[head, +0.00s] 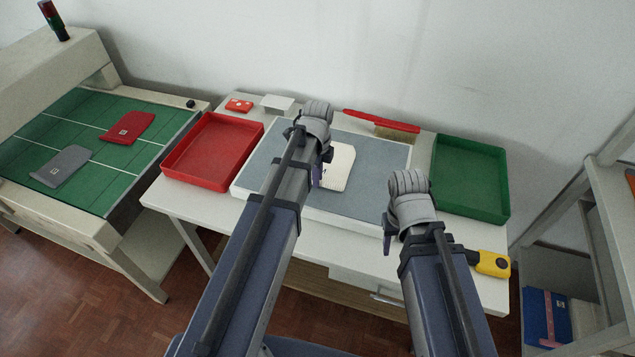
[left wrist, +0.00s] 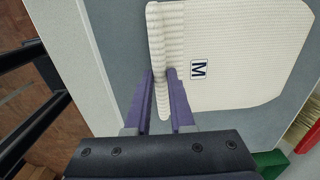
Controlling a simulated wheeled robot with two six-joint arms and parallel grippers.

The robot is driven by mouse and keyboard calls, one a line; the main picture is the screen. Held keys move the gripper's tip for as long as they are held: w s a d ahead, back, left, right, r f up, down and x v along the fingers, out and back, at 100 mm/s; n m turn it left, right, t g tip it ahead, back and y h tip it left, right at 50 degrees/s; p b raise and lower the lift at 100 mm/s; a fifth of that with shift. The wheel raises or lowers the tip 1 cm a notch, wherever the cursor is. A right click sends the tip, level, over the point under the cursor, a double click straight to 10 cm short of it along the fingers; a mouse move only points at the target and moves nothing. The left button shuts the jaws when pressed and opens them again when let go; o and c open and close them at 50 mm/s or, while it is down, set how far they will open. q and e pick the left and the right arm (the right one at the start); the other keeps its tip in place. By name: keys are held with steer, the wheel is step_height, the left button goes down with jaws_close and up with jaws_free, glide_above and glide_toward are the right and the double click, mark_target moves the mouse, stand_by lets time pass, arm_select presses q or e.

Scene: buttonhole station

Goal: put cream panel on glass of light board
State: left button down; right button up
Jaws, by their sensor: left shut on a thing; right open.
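The cream panel (head: 338,167) is over the grey glass of the light board (head: 376,160) in the head view, partly hidden behind my left arm. In the left wrist view the cream panel (left wrist: 240,52) is ribbed, with a black M label and a folded-looking edge strip. My left gripper (left wrist: 166,76) is shut on that edge, with a purple finger on each side. The panel appears to lie flat on or just above the glass; I cannot tell if it touches. My right gripper (head: 388,240) is open and empty near the board's front right corner, its fingers mostly hidden.
A red tray (head: 187,174) stands left of the board and a green tray (head: 470,207) right. A red brush (head: 392,124) lies behind the board. A yellow tool (head: 492,264) lies at the front right. A conveyor (head: 100,105) at left carries red and grey panels.

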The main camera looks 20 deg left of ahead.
steer(key=shift+f, duration=0.1)
arm_select(q)
steer(key=shift+f, duration=0.15)
arm_select(e)
steer(key=shift+f, duration=0.1)
arm_select(q)
steer(key=c, duration=0.8)
jaws_free()
step_height(320, 180, up, 12)
steer(key=p, duration=1.2)
steer(key=shift+s+d+n+y, duration=0.2)
steer(key=shift+s+d+n, duration=1.95)
steer(key=shift+s+n, duration=0.4)
steer(key=shift+s+d+n+y, duration=0.2)
steer(key=shift+s+d+n, duration=2.05)
steer(key=shift+s, duration=0.55)
steer(key=shift+s+d+n+y, duration=0.2)
steer(key=shift+s+d+n, duration=1.85)
steer(key=shift+s+n, duration=0.55)
arm_select(e)
step_height(320, 180, up, 12)
